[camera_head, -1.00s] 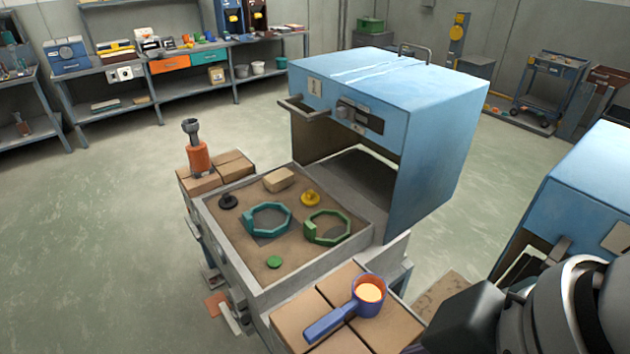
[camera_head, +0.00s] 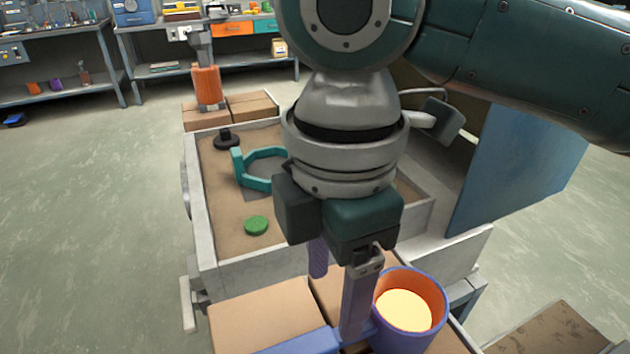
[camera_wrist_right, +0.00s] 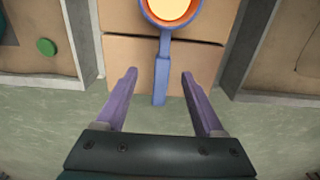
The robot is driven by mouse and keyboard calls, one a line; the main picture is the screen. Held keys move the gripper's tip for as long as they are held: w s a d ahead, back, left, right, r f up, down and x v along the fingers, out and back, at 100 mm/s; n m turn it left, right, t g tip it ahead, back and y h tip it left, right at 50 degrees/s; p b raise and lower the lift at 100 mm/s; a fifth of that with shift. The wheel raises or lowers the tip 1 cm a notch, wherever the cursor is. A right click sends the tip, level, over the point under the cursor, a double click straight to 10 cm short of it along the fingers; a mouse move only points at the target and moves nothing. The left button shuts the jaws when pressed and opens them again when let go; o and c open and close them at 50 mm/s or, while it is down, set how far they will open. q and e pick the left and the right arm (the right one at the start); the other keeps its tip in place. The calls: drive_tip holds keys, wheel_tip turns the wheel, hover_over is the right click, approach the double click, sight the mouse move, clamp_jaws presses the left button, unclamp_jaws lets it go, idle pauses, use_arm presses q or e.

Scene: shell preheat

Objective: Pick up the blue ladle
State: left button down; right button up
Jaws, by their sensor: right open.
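The blue ladle has a round cup (camera_head: 412,318) with an orange inside and pale yellow contents. It lies on brown blocks at the front, its handle (camera_head: 300,343) pointing left. In the right wrist view the ladle's handle (camera_wrist_right: 161,82) points toward me, between the two fingers. My right gripper (camera_head: 338,300) is open and points down over the handle, beside the cup; its fingers (camera_wrist_right: 159,76) show apart on either side of the handle, with no visible grip on it. It hides part of the handle. My left gripper is not in view.
A sand-filled tray (camera_head: 207,220) stands behind the ladle, with a teal ring (camera_head: 238,168), a green disc (camera_head: 256,225) and a black piece (camera_head: 226,140). An orange-handled tool (camera_head: 207,86) stands on blocks behind.

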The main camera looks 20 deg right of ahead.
sight(325, 339)
wheel_tip(325, 339, down, 5)
drive_tip(key=shift+s+a+r+b, duration=0.1)
drive_tip(key=shift+a+r+b, duration=0.1)
drive_tip(key=shift+b, duration=0.3)
drive_tip(key=f, duration=0.1)
drive_tip(key=f+b, duration=0.1)
drive_tip(key=f, duration=0.2)
drive_tip(key=shift+s+a+f, duration=0.2)
drive_tip(key=shift+s+f, duration=0.05)
drive_tip(key=shift+f, duration=0.05)
drive_tip(key=shift+f+b, duration=0.3)
drive_tip(key=c, duration=1.1)
clamp_jaws()
drive_tip(key=shift+w, duration=0.1)
